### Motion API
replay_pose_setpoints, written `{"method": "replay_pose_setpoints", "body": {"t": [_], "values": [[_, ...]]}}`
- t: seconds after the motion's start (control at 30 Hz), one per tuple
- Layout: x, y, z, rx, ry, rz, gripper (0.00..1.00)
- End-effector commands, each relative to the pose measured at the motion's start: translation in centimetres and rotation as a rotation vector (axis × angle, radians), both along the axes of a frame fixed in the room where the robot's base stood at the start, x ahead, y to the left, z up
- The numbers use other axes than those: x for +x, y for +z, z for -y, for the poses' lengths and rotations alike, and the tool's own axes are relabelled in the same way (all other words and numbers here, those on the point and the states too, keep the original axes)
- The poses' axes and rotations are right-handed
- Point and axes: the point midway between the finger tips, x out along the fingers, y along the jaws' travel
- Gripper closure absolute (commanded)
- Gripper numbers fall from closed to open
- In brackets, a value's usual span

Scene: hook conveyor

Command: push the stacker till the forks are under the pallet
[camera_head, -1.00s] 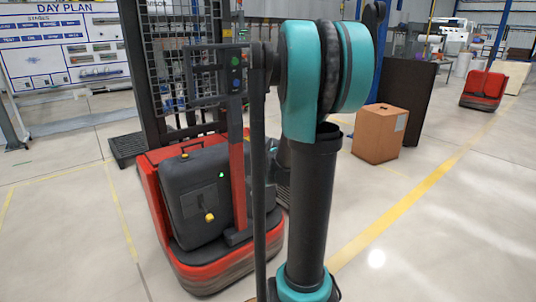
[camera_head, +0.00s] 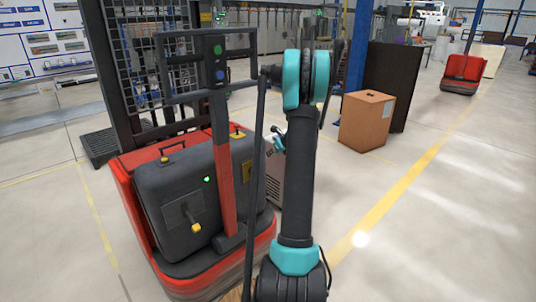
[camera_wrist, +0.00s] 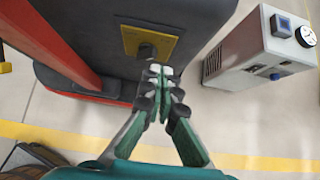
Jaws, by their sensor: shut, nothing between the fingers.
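The stacker (camera_head: 165,205) is a red and dark grey machine with a tall black mast, mesh guard and red tiller with a black handle. It stands left of centre in the head view. A dark slatted pallet (camera_head: 98,148) shows partly at its far left side. The forks are hidden behind the body and mast. My gripper (camera_wrist: 161,72) is shut and empty. Its tips are close to a yellow plate (camera_wrist: 150,43) with a dark knob on the stacker's side; I cannot tell if they touch. In the head view my gripper (camera_head: 277,143) is small, beside the stacker's right side.
A grey cabinet (camera_wrist: 262,55) with a gauge stands right of the stacker. A cardboard box (camera_head: 366,121) and dark panel (camera_head: 392,85) stand behind my arm. Another red machine (camera_head: 463,74) is far right. The floor at right is clear, with a yellow line (camera_head: 400,194).

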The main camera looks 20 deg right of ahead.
Motion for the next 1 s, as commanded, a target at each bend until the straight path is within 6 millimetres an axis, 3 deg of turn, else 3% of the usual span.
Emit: {"method": "replay_pose_setpoints", "body": {"t": [0.4, 0.7, 1.0], "values": [[5.4, -5.5, -2.1, -0.003, 0.004, 0.001, 1.0], [8.4, -5.3, -3.1, -0.002, 0.003, 0.0, 1.0], [8.7, -5.2, -3.2, -0.002, 0.002, 0.0, 1.0]]}}
